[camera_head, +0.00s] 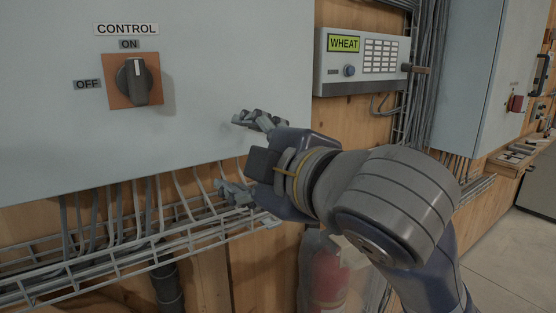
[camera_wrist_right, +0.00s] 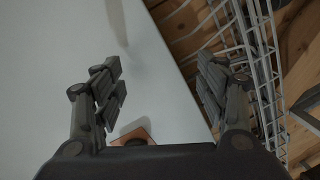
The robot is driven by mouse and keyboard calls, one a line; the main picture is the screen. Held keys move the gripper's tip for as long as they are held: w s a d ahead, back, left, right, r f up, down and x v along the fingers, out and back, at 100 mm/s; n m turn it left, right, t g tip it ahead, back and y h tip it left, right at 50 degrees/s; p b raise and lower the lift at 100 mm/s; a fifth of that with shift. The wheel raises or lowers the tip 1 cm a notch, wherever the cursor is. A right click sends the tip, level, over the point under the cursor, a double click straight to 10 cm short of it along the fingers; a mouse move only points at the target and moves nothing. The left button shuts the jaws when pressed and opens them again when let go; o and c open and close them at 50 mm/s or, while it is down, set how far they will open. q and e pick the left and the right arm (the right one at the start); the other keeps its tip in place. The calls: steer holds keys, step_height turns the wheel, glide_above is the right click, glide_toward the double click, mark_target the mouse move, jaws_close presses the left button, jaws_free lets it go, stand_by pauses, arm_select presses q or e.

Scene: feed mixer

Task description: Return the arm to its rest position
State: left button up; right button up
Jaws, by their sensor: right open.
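My right gripper (camera_head: 240,155) is open and empty in the head view, in front of the lower right part of the grey control cabinet. Its two spread fingers also show in the right wrist view (camera_wrist_right: 160,90), with nothing between them. The rotary control switch (camera_head: 138,82) sits on an orange plate to the left of the gripper, clearly apart from it. The switch's handle points up to the ON label (camera_head: 129,44). Part of the orange plate (camera_wrist_right: 135,135) shows at the bottom of the right wrist view. My left gripper is in neither view.
A wire cable tray (camera_head: 130,255) with several cables runs below the cabinet (camera_head: 230,60), close under the gripper. A panel reading WHEAT (camera_head: 344,44) hangs on the wooden wall behind my arm. A red cylinder (camera_head: 328,275) stands below. Another grey cabinet (camera_head: 470,75) is at right.

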steer(key=s+d+f+m+g+h, duration=0.15)
steer(key=d+f+m, duration=0.45)
steer(key=f, duration=1.2)
steer(key=d+f+m+g+h, duration=0.3)
steer(key=d+f+m, duration=0.35)
steer(key=f, duration=1.05)
steer(key=s+d+f+m+g+h, duration=0.25)
steer(key=s+d+f, duration=0.35)
steer(key=s+f, duration=0.45)
steer(key=s+d+f+m+g+h, duration=0.25)
steer(key=s+d+f, duration=0.45)
steer(key=s+f, duration=0.35)
step_height(320, 180, down, 26)
steer(key=s+g, duration=0.2)
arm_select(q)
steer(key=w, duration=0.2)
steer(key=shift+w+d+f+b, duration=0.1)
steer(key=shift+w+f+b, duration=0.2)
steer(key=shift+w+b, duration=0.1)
arm_select(e)
steer(key=s+d+f+g, duration=0.1)
steer(key=s+d+f, duration=0.1)
steer(key=s+f, duration=1.4)
steer(key=shift+s+d+f+y, duration=0.15)
steer(key=shift+s+d+y, duration=0.1)
steer(key=shift+s+y, duration=0.1)
